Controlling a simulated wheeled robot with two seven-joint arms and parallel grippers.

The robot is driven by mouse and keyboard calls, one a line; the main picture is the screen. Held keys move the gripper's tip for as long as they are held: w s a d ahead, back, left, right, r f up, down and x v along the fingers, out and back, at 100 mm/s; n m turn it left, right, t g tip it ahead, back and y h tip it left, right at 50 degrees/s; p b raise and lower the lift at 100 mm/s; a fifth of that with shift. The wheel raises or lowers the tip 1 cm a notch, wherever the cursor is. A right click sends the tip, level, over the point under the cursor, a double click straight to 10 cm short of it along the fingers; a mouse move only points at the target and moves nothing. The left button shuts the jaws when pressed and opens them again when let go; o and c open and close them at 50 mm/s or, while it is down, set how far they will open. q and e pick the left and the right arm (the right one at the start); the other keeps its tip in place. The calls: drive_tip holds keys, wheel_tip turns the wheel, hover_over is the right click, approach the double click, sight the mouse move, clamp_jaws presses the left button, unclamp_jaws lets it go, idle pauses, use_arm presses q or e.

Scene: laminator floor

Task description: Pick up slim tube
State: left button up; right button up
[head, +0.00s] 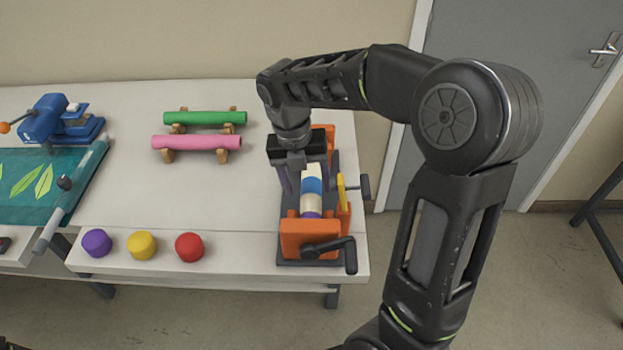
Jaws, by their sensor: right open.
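A banded tube (312,188), white, blue, cream and purple, lies in an orange and dark grey cranked machine (309,238) at the table's right end. My right gripper (304,180) points down over the far part of this tube, open, with its dark fingers spread to the left and right; whether they touch the tube I cannot tell. A green tube (204,118) and a pink tube (197,142) each rest on wooden cradles to the left. Which tube is the slim one is not clear. My left gripper is out of view.
The white table (120,180) has free room around the cradles. Purple (97,243), yellow (142,245) and red (190,247) round caps sit along its front edge. A blue device (60,122) and a green leaf-patterned sheet (40,185) are at left.

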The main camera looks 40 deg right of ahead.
sight(309, 195)
drive_tip(key=f, duration=0.3)
drive_tip(key=f+p, duration=0.1)
drive_tip(key=f, duration=0.1)
drive_tip(key=shift+s+d+f, duration=0.1)
drive_tip(key=shift+s+d, duration=0.1)
drive_tip(key=shift+d, duration=0.1)
drive_tip(key=shift+c, duration=0.4)
clamp_jaws()
idle(0.4)
